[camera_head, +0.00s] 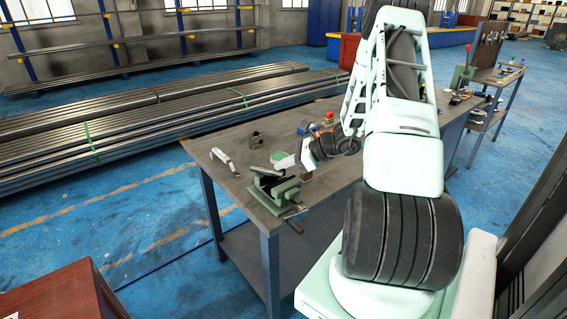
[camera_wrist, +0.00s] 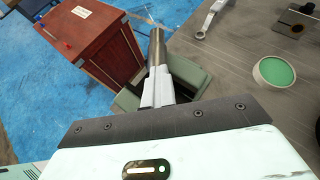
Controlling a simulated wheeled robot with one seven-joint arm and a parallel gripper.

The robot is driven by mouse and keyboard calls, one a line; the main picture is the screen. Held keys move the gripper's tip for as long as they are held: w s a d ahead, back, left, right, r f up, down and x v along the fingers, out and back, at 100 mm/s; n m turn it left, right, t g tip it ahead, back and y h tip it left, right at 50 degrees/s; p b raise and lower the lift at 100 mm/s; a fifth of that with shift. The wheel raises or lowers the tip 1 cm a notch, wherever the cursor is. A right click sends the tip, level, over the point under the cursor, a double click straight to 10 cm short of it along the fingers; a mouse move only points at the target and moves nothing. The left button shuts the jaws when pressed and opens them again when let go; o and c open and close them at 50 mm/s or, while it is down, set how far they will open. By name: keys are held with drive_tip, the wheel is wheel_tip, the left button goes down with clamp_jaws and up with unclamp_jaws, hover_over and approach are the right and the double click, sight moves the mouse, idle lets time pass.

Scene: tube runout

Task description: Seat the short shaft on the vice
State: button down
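The short shaft (camera_wrist: 157,47) is a bare metal cylinder in the wrist view, sticking out past the pale fingertips of my gripper (camera_wrist: 156,85). The fingers look closed on its near end. The green vice (camera_wrist: 190,72) lies behind and below the shaft in the wrist view, partly hidden by the fingers and the gripper body. In the head view the vice (camera_head: 272,192) stands on the near left corner of the table, and my gripper (camera_head: 284,163) is just above and right of it. I cannot tell whether the shaft touches the vice.
A wrench (camera_head: 225,161), a dark block (camera_head: 256,140) and a green-topped disc (camera_wrist: 274,71) lie on the workbench (camera_head: 215,152) around the vice. A red-brown cabinet (camera_wrist: 90,42) stands on the floor beyond the table edge.

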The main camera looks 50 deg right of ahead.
drive_tip(key=shift+w+d+r+n+g+y+p, duration=0.1)
drive_tip(key=shift+d+n+g+y+p, duration=0.2)
drive_tip(key=shift+n+g+p, duration=0.4)
drive_tip(key=shift+w+d+r+n+g+y+p, duration=0.15)
drive_tip(key=shift+n+g+y+p, duration=0.35)
drive_tip(key=shift+n+p, duration=0.25)
drive_tip(key=shift+s+d+r+n+g+y+p, duration=0.15)
drive_tip(key=shift+n+g+y+p, duration=0.15)
drive_tip(key=shift+n+g+p, duration=0.4)
drive_tip(key=shift+w+d+n+g, duration=0.1)
drive_tip(key=shift+w+n+g, duration=0.1)
drive_tip(key=shift+n+g, duration=0.15)
drive_tip(key=shift+w+d+r+n+g+y+p, duration=0.1)
drive_tip(key=shift+d+n+g+p, duration=0.15)
drive_tip(key=shift+n+g, duration=0.4)
drive_tip(key=shift+d+r+n+g+y+p, duration=0.15)
drive_tip(key=shift+n+g+p, duration=0.25)
drive_tip(key=shift+n+g, duration=0.3)
drive_tip(key=shift+w+d+n+g+y+p, duration=0.1)
drive_tip(key=shift+d+n+g+p, duration=0.15)
drive_tip(key=shift+n+g, duration=0.4)
